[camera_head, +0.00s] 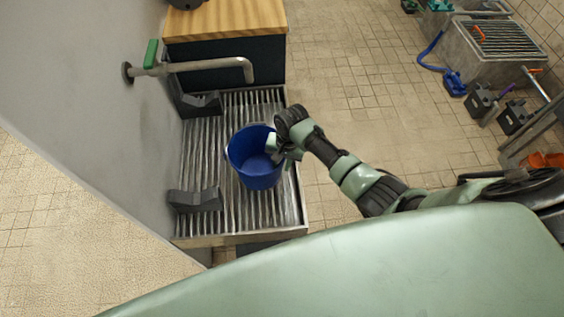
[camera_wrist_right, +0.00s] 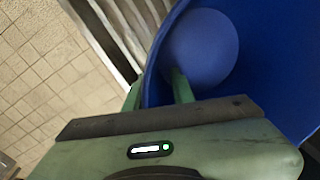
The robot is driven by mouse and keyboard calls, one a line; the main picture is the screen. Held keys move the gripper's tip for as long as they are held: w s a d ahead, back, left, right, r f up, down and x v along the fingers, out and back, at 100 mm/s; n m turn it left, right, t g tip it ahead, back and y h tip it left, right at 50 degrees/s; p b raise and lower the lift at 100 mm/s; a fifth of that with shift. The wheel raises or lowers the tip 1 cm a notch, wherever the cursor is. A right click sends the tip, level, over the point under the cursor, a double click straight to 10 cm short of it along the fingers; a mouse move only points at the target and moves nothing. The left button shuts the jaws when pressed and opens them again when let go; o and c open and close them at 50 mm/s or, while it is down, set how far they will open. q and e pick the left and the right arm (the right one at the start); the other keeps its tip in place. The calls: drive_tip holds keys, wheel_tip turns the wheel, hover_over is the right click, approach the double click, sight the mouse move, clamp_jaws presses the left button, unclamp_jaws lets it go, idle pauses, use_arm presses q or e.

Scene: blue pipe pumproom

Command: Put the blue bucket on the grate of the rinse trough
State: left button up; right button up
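The blue bucket (camera_head: 254,172) stands upright over the slatted grate of the rinse trough (camera_head: 207,150), near its right edge, and looks to rest on the slats. My right gripper (camera_head: 274,148) is at the bucket's upper right rim. In the right wrist view, its two green fingers (camera_wrist_right: 155,92) are apart, one outside and one inside the bucket (camera_wrist_right: 260,50), with the wall between them. A gap shows between the fingers, so the gripper looks open around the rim. The bucket's underside is hidden. My left gripper is not in view.
A tap with a green handle (camera_head: 150,54) reaches over the trough's far end. Two dark grey blocks (camera_head: 195,200) sit along the grate's left side. A wood-topped cabinet (camera_head: 226,20) stands behind.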

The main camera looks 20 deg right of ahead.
wheel_tip(320, 180, up, 12)
drive_tip(key=d+p, duration=0.1)
drive_tip(key=shift+s+r, duration=0.15)
drive_tip(key=shift+s, duration=0.25)
idle(0.6)
